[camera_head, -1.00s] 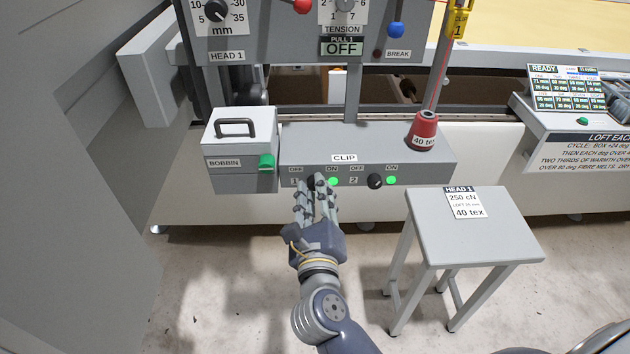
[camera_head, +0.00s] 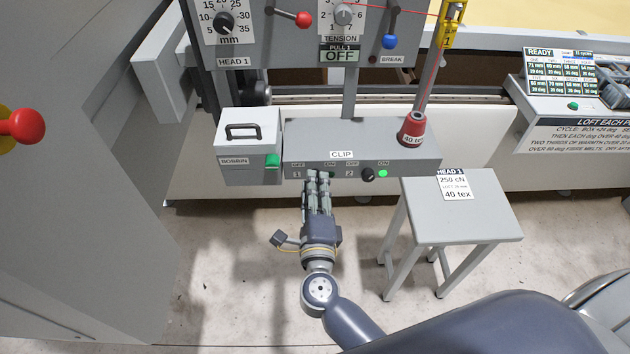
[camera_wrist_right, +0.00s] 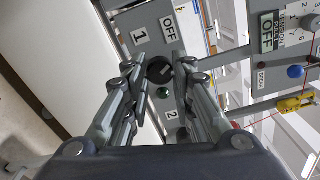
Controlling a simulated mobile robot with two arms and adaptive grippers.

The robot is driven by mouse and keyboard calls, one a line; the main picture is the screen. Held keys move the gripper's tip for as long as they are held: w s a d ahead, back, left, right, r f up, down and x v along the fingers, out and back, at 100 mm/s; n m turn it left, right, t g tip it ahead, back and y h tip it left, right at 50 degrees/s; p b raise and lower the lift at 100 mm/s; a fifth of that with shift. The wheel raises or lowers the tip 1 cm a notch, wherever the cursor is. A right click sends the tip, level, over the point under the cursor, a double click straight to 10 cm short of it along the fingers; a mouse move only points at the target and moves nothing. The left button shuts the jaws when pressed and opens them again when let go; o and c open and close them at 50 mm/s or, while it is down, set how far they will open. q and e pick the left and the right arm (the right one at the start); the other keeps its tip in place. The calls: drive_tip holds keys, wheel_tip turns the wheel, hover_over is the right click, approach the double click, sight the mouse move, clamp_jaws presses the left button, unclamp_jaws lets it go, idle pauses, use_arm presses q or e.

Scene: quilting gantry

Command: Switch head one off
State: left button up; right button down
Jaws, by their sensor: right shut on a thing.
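The grey switch box (camera_head: 430,150) carries two rotary switches under a CLIP label. The black knob of switch 1 (camera_wrist_right: 160,70) sits between the fingers of my right gripper (camera_head: 318,174) in the right wrist view; in the head view the fingers hide it. My right gripper (camera_wrist_right: 159,66) is shut on this knob. The lamp beside knob 1 (camera_wrist_right: 163,92) is dark green, unlit. The OFF label (camera_wrist_right: 168,28) and the 1 label (camera_wrist_right: 141,35) show near the knob. My left gripper is not in view.
A bobbin box (camera_head: 235,150) stands left of the switches. A red thread cone (camera_head: 412,131) is on the box's right end. A grey stool (camera_head: 480,220) stands to the right. A red knob (camera_head: 22,126) juts in at far left. Floor in front is open.

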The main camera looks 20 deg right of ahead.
idle(0.3)
drive_tip(key=c, duration=1.3)
unclamp_jaws()
drive_tip(key=shift+w+d, duration=0.1)
drive_tip(key=shift+c, duration=0.2)
drive_tip(key=v, duration=1.2)
